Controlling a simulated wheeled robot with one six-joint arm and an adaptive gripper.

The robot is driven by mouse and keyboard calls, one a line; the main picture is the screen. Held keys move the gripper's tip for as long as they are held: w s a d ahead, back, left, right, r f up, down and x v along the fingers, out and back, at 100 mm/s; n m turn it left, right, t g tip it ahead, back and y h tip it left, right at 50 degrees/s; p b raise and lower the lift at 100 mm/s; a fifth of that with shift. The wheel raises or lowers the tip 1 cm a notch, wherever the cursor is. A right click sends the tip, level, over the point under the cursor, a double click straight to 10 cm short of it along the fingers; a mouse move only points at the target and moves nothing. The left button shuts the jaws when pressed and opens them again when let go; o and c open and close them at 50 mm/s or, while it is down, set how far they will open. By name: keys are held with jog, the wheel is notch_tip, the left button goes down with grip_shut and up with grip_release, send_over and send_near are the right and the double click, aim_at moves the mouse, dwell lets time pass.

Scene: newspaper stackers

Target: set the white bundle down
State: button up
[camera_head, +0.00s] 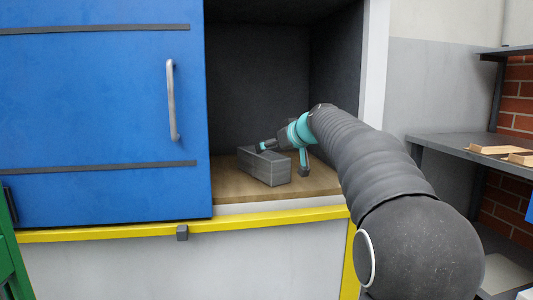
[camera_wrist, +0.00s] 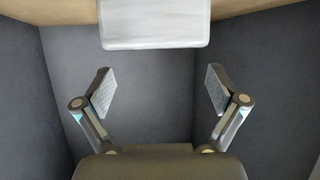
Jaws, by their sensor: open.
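The white bundle (camera_head: 264,167) is a block-shaped stack that looks grey in the cabinet's shade. It rests on the wooden shelf (camera_head: 318,184) inside the open part of the cabinet. In the wrist view the bundle (camera_wrist: 155,24) is pale, at the top edge and partly cut off. My gripper (camera_head: 284,158) is at the bundle in the head view, with one teal-and-grey finger at its far left and one to its right. In the wrist view my gripper (camera_wrist: 159,91) has its fingers spread wide with nothing between the pads. The bundle lies beyond the fingertips there.
A blue door (camera_head: 100,110) with a metal handle covers the cabinet's left side. A dark side wall (camera_head: 337,85) stands close to my gripper. A yellow edge (camera_head: 120,232) runs below the shelf. A grey rack (camera_head: 450,146) with wooden pieces stands at the right.

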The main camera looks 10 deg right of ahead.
jog(key=v, duration=0.4)
jog(key=shift+s+d+r, duration=0.1)
jog(key=shift+s, duration=0.15)
jog(key=shift+s, duration=0.1)
jog(key=s+a+f+m+g+h, duration=0.1)
jog(key=s+f+g, duration=0.1)
jog(key=s+f, duration=0.7)
jog(key=s+a+f+m+g+h, duration=0.1)
jog(key=s+f, duration=0.8)
jog(key=s, duration=1)
jog(key=s+a+f+m+g+h, duration=0.2)
jog(key=s+f+g, duration=0.1)
jog(key=s+f, duration=0.7)
jog(key=s, duration=0.4)
jog(key=shift+h, duration=0.3)
jog(key=shift+r, duration=0.1)
